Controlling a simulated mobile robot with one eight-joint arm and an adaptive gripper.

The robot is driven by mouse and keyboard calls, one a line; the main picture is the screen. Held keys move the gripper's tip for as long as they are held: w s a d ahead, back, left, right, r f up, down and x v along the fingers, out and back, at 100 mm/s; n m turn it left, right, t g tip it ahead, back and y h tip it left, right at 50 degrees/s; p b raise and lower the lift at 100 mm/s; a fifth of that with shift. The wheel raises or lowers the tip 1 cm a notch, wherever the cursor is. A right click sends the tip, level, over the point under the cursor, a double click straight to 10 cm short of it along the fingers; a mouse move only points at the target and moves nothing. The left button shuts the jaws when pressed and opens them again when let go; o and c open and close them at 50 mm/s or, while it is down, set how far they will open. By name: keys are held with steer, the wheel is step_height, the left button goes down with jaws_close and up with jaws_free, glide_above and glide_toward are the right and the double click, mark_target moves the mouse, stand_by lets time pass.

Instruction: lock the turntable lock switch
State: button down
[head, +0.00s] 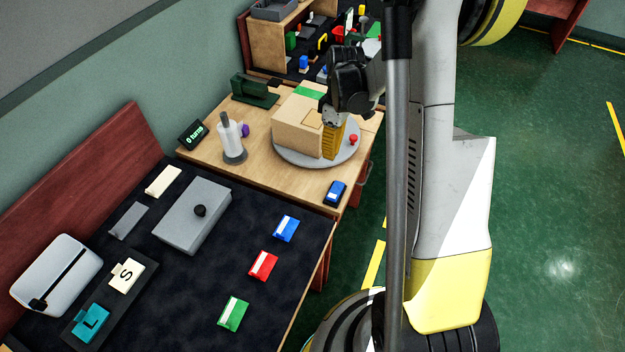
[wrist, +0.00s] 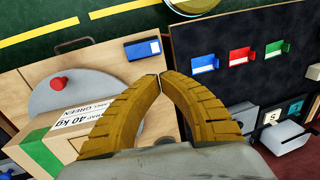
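The grey round turntable (head: 285,153) sits on the wooden table with a cardboard box (head: 297,123) on it. A red knob (head: 353,139), which looks like the lock switch, stands near the turntable's right edge. In the wrist view the knob (wrist: 59,84) is at the left, apart from my fingers, on the turntable (wrist: 95,92). I cannot tell its lock state. My gripper (head: 331,155) points down beside the box, left of the knob in the head view. In the wrist view my gripper's yellow fingertips (wrist: 161,77) meet with nothing between them.
A blue block (head: 335,193) lies near the wooden table's front corner. A white bottle-like object (head: 231,138) and a small display reading "0 turns" (head: 193,134) stand left of the turntable. The dark table (head: 170,285) holds several coloured blocks and a grey box (head: 190,222).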

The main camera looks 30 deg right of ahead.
steer(key=shift+w+f, duration=0.1)
steer(key=shift+f, duration=0.4)
steer(key=shift+d, duration=0.1)
steer(key=b, duration=0.5)
glide_toward(336, 191)
steer(key=a+f, duration=0.1)
steer(key=f, duration=0.1)
steer(key=a+f, duration=0.2)
steer(key=f, duration=0.1)
steer(key=a+f, duration=0.2)
steer(key=shift+s+a+f, duration=0.2)
steer(key=shift+s, duration=0.05)
